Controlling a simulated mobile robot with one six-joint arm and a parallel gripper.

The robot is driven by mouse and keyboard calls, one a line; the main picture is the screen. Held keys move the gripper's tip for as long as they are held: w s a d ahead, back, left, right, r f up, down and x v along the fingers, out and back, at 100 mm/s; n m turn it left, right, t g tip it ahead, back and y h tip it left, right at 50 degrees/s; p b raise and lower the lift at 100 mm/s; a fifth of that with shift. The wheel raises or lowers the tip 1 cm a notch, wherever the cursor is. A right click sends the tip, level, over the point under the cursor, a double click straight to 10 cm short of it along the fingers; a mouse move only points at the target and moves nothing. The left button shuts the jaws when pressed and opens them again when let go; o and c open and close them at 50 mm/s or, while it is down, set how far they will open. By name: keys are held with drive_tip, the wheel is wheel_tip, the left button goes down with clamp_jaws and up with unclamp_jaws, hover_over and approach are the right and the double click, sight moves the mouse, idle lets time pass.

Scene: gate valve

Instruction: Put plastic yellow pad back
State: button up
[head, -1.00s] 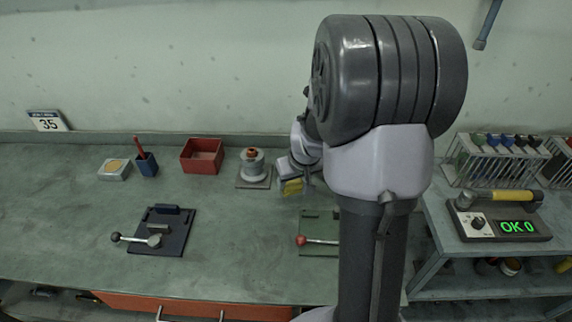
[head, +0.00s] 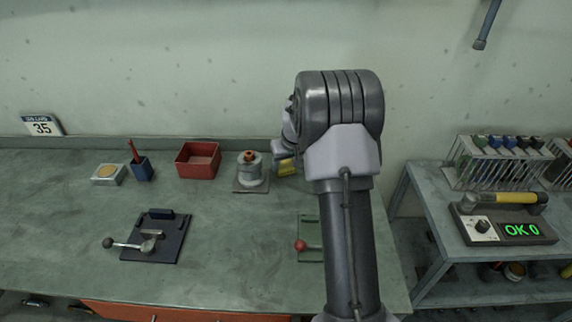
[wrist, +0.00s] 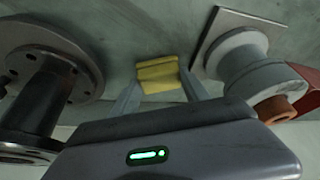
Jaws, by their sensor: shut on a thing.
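The yellow pad (head: 287,166) is a small ridged block near the back of the bench, just right of the grey flanged valve piece (head: 250,170). In the wrist view the pad (wrist: 157,75) sits between the two pale fingers of my gripper (wrist: 160,88), which is shut on it. In the head view my gripper (head: 283,156) is small and partly hidden by my arm. I cannot tell whether the pad touches the bench. The valve piece, with its orange-brown top, also shows close by at the right of the wrist view (wrist: 240,58).
A dark flanged piece (wrist: 45,85) stands at the left of the wrist view. A red bin (head: 198,160), blue pen cup (head: 142,168) and pale box (head: 108,174) stand back left. A dark blue lever fixture (head: 170,245) and green fixture (head: 309,228) sit in front.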

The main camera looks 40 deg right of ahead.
drive_tip(key=shift+f, duration=0.2)
drive_tip(key=o, duration=1.3)
